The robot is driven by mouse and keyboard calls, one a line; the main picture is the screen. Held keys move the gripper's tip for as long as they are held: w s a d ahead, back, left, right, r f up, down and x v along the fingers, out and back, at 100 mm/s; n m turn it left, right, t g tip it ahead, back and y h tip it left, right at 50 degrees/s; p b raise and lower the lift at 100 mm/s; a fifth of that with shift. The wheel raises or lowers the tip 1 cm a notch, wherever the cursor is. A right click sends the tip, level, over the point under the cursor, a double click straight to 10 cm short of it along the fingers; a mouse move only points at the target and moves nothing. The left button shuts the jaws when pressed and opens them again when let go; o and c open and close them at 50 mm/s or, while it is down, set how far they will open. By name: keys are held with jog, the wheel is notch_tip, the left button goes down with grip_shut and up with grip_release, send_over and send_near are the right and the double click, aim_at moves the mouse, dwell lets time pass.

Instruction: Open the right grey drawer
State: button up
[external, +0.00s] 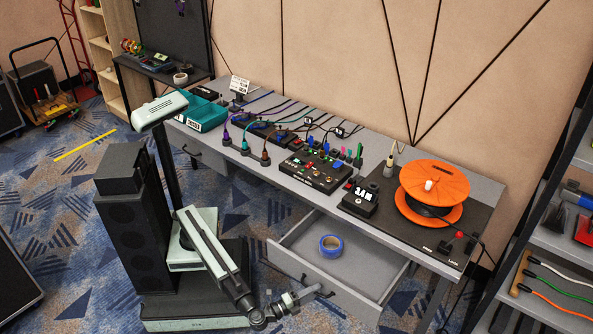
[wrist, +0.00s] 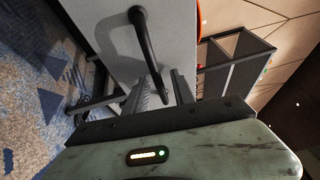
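The right grey drawer (external: 352,270) is pulled out from under the desk, with its inside showing in the external view. A roll of blue tape (external: 331,246) lies in it. My gripper (external: 318,290) is at the front of this drawer. In the wrist view the grey drawer front (wrist: 112,35) and its black bar handle (wrist: 146,45) are close. The lower end of the handle reaches in between the two fingers of my gripper (wrist: 163,85). The fingers stand a little apart; whether they press on the handle is not clear.
The grey desk (external: 270,178) bears pedals, cables and an orange cable reel (external: 433,188). A second grey drawer (external: 205,152) at the left is closed. A shelf rack (external: 548,240) stands at the right. Carpet (external: 80,190) is free at the left.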

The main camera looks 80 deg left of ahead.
grip_shut()
dwell(1.4)
